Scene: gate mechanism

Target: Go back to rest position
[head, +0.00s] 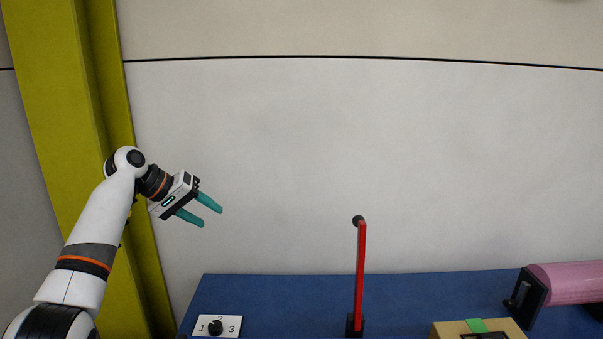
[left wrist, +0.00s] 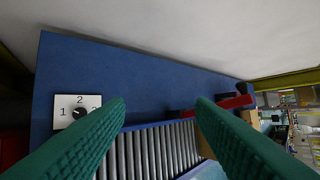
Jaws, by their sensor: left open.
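My left gripper (head: 213,214) is raised at the left, above the back left part of the blue table (head: 270,295). Its two teal fingers are apart with nothing between them. In the left wrist view the fingers (left wrist: 160,125) frame the table from above. A white dial plate (head: 217,326) marked 1, 2, 3 with a black knob sits on the table's left; it also shows in the left wrist view (left wrist: 88,103). A red gate bar (head: 361,270) stands upright on a black base. My right gripper is not in view.
A row of grey rollers (left wrist: 150,150) runs along the table in the left wrist view. A cardboard box (head: 450,329) with green tape and a pink cylinder (head: 570,282) on a black bracket stand at the right. A yellow-green post (head: 75,120) rises behind my left arm.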

